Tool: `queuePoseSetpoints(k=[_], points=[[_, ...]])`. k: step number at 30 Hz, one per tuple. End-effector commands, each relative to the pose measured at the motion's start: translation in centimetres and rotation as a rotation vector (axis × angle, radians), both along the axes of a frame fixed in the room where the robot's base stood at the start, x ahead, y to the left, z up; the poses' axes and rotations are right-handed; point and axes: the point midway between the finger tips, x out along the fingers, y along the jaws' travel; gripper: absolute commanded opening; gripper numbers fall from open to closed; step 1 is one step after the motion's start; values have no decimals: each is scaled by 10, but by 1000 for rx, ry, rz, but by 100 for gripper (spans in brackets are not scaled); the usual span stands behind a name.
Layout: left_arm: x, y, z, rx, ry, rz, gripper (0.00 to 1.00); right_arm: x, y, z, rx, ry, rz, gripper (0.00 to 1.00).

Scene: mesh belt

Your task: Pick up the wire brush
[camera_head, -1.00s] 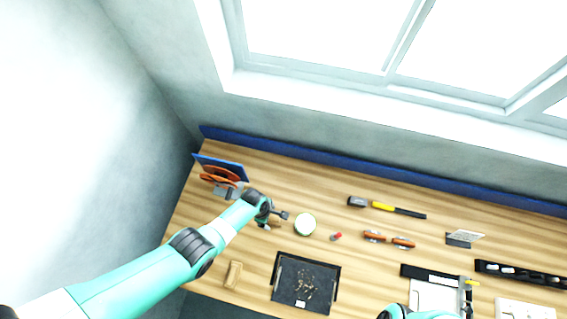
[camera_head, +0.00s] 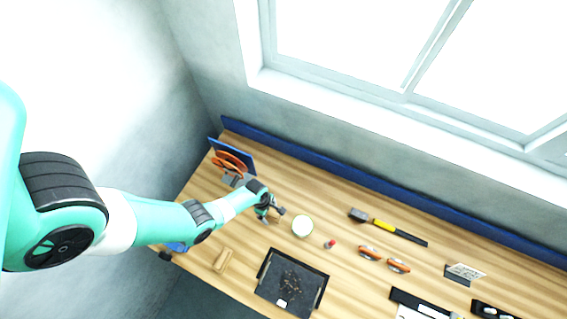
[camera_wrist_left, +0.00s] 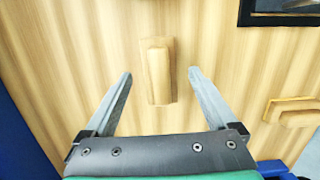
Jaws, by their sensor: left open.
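My left gripper (camera_head: 272,212) is over the left part of the bench, open and empty. In the left wrist view its fingers (camera_wrist_left: 159,74) stand apart on either side of a slim wooden block (camera_wrist_left: 158,76), apparently above it. This block may be the wire brush, but no bristles show. The head view hides it behind my gripper. A second wooden piece (camera_wrist_left: 296,112) lies at the right edge of the left wrist view; in the head view it seems to be the wooden piece (camera_head: 222,260) near the front edge. My right gripper is out of view.
A dark tray (camera_head: 262,291) lies in front and right of my gripper. A pale round item (camera_head: 302,226) and a small red item (camera_head: 330,244) lie to the right. A blue board with orange rings (camera_head: 230,162) stands behind. A yellow-black hammer (camera_head: 385,227) lies farther right.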

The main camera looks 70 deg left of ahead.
Motion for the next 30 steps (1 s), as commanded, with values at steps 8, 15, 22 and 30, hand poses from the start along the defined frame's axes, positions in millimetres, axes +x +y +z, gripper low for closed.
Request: queuePoseSetpoints(k=[8, 15, 22, 30], points=[[-1, 0, -23, 0, 0, 4, 91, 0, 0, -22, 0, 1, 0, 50], [0, 0, -22, -1, 1, 4, 77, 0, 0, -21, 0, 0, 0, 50], [0, 0, -22, -1, 1, 3, 35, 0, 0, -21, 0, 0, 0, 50], [0, 0, -22, 0, 0, 3, 0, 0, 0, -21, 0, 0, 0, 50]])
